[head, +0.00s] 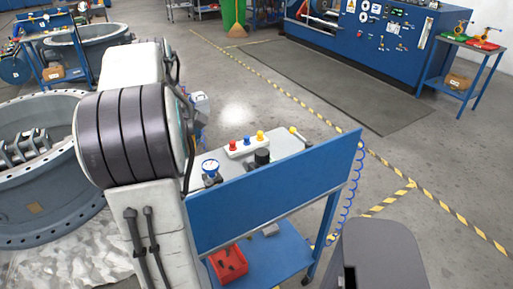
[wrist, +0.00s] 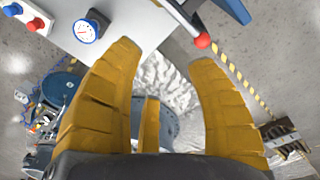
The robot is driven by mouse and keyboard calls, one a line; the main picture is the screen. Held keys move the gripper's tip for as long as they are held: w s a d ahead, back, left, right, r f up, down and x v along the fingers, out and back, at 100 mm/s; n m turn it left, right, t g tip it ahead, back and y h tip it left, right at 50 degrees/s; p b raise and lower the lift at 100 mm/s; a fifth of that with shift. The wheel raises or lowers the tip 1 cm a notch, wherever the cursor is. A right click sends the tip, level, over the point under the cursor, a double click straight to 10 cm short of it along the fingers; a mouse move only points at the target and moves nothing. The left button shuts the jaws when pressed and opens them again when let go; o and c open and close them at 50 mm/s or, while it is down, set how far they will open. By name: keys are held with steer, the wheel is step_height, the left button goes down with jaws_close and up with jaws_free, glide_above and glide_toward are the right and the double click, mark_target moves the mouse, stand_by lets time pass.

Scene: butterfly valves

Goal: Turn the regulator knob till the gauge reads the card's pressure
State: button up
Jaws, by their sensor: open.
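A round white-faced gauge (head: 210,167) with a blue rim stands on the cart's grey top in the head view. A black knob (head: 262,157) sits to its right; I take it for the regulator knob. The gauge also shows at the upper left of the wrist view (wrist: 86,31), its needle too small to read. My gripper (wrist: 164,55) has yellow fingers spread wide with nothing between them. It is over the cart's edge, to the right of the gauge in the wrist view. My arm hides it in the head view. I cannot make out a pressure card.
A lever with a red ball (wrist: 202,41) is close to my right fingertip in the wrist view. A button box (head: 247,146) with red, blue and yellow buttons is behind the knob. The cart's blue panel (head: 280,190) rises along its near side.

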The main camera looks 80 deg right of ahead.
steer(key=s+d+p, duration=0.1)
steer(key=s+d, duration=0.8)
steer(key=s, duration=0.2)
steer(key=y+p, duration=0.1)
glide_above(262, 151)
steer(key=shift+w+a+n, duration=0.15)
steer(key=shift+w+n, duration=0.1)
steer(key=shift+n, duration=0.05)
steer(key=shift+s+f, duration=0.2)
steer(key=shift+s, duration=0.05)
steer(key=shift+f, duration=3.45)
steer(key=c, duration=0.9)
